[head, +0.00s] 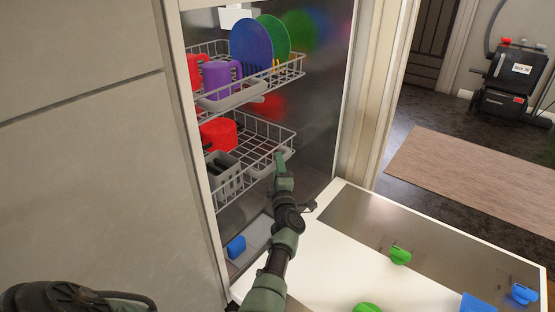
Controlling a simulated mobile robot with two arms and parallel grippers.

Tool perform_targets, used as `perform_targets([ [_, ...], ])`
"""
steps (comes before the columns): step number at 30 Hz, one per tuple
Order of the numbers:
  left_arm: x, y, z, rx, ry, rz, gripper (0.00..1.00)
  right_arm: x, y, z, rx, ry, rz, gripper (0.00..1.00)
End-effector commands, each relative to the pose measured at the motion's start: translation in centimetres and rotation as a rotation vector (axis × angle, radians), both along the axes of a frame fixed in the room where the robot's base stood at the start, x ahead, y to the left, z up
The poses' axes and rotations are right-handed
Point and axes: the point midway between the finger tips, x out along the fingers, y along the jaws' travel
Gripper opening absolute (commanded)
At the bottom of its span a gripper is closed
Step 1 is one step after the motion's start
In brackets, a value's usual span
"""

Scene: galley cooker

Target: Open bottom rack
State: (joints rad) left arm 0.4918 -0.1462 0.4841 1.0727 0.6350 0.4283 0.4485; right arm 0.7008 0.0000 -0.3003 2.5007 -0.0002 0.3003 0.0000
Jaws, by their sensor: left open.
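The bottom rack (262,137) is a grey wire basket in the open dishwasher. It holds a red item (218,134) and a grey cutlery basket (226,178). A grey handle (262,168) runs along part of its front edge. My left gripper (282,160) is at the right end of that front edge, by the handle. It is open; I cannot tell whether it touches the rack. My right gripper is not in view.
The upper rack (296,68) holds mugs and plates above. The dishwasher door (345,238) lies lowered, with several small green and blue items on it. A blue item (236,247) lies low inside the dishwasher. A rug (470,180) lies beyond.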

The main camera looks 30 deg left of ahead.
Motion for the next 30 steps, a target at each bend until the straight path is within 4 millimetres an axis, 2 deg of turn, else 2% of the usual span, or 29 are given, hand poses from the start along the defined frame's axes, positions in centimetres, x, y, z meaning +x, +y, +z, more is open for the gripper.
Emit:
perform_targets([
  [10, 0.15, 0.31, 0.12, 0.0, 0.001, 0.0, 0.42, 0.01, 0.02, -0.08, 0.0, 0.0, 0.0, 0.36],
  [11, 0.15, 0.31, 0.12, 0.0, 0.001, 0.0, 0.4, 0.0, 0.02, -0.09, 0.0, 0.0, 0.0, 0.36],
  [15, 0.14, 0.31, 0.11, 0.0, 0.002, -0.001, 0.01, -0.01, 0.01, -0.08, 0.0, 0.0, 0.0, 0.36],
  [30, 0.14, 0.3, 0.04, -0.001, 0.002, -0.001, 0.0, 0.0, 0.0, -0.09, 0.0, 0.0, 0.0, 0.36],
])
